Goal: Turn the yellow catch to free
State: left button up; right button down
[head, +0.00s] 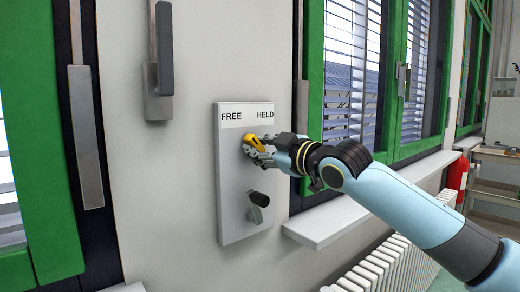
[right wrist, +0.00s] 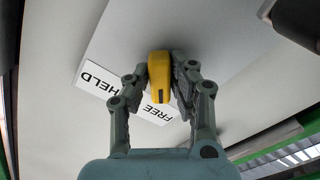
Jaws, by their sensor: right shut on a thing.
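The yellow catch (head: 252,140) is on a pale upright panel (head: 233,180), below a white label strip reading FREE on the left and HELD on the right. My right gripper (head: 256,149) reaches in from the right and is shut on the catch. In the right wrist view, the catch (right wrist: 159,68) sits between the two grey fingers (right wrist: 161,78). Its dark-marked end lies by the label strip (right wrist: 132,96), near the word FREE. The fingers hide part of the catch in the head view, so its exact angle is hard to tell. My left gripper is not in view.
A dark knob (head: 258,199) sticks out of the panel below the catch. A grey handle (head: 162,60) is on the wall at upper left. Green-framed windows (head: 315,70) flank the wall. A white sill (head: 325,226) and a radiator (head: 385,265) lie below, at right.

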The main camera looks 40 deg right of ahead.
dwell(0.4)
jog(key=c, duration=1.2)
grip_release()
jog(key=shift+o, duration=0.2)
jog(key=s, duration=0.7)
jog(key=shift+s+d, duration=0.3)
